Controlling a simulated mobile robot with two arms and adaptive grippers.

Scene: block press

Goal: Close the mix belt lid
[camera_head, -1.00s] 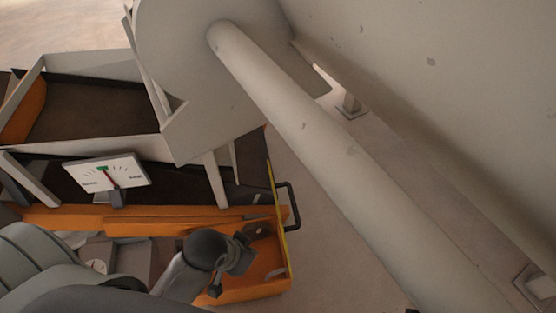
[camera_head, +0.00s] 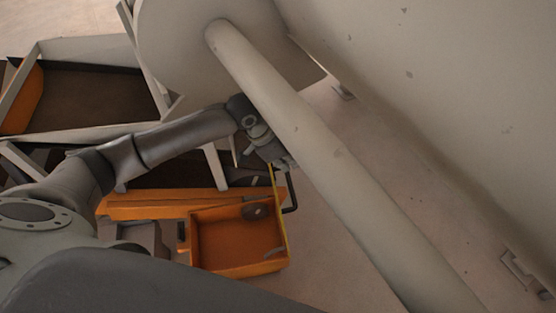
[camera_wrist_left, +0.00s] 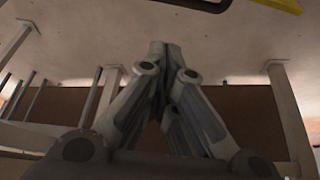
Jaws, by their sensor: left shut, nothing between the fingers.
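A thin yellow-edged panel (camera_head: 280,216), which looks like the mix belt lid, stands along the right side of the orange-framed machine. Its black bar handle (camera_head: 292,195) sticks out to the right. My left gripper (camera_head: 288,164) is at the upper end of this panel, just above the handle and close to the big pale pipe. Whether it touches the panel, I cannot tell. In the left wrist view its fingers (camera_wrist_left: 158,48) are shut together and empty. A yellow edge (camera_wrist_left: 272,4) shows at the top right there. My right gripper is not in view.
A thick pale pipe (camera_head: 320,150) slopes down beside my left gripper, with a large pale wall (camera_head: 440,110) behind. An orange box (camera_head: 235,242) lies below my forearm, and a dark hopper (camera_head: 90,98) lies at upper left. Floor (camera_head: 335,240) is bare right of the handle.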

